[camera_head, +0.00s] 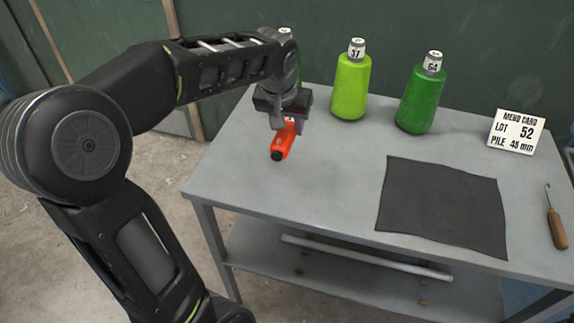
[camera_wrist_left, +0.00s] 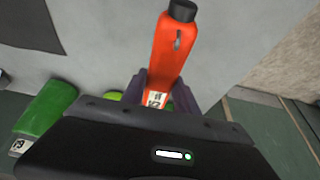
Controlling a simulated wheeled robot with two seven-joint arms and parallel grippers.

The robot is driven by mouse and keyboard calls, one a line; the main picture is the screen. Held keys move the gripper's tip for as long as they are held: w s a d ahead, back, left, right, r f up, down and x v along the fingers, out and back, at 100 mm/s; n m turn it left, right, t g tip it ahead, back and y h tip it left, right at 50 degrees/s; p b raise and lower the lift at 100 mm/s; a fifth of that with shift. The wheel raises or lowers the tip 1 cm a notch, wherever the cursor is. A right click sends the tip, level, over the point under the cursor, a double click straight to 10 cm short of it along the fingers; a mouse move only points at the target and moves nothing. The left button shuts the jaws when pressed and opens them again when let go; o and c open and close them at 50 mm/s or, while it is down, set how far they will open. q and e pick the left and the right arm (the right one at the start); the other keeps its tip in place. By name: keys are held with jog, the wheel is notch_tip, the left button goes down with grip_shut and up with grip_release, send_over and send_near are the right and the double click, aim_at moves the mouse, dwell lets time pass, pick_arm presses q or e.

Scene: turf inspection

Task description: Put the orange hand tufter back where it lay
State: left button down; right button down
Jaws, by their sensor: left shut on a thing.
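The orange hand tufter (camera_head: 282,142) has a black end cap and is at the left part of the grey table (camera_head: 330,160). My left gripper (camera_head: 292,120) is above it and shut on it. The tufter also shows in the left wrist view (camera_wrist_left: 174,45), where it stands out from between the two fingers of the left gripper (camera_wrist_left: 165,92), its cap pointing away. Part of it is hidden by the gripper. I cannot tell whether it touches the table top. My right gripper is not in view.
A light green cone (camera_head: 351,88) and a darker green cone (camera_head: 420,98) stand at the back. A mend card (camera_head: 516,132), a dark mat (camera_head: 440,208) and a wooden-handled hook (camera_head: 557,228) are to the right. The table between tufter and mat is clear.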

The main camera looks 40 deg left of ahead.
aim_at(283, 135)
pick_arm(q)
notch_tip(283, 135, down, 6)
dwell(0.4)
jog(key=shift+f, duration=1.85)
jog(key=shift+f, duration=0.15)
jog(key=c, duration=0.9)
grip_release()
jog(key=shift+r+p, duration=0.25)
jog(key=shift+p, duration=0.1)
jog(key=v, duration=1.1)
jog(key=shift+s+d+r+b, duration=0.1)
jog(key=shift+s+r+b, duration=0.05)
jog(key=shift+r+b, duration=0.25)
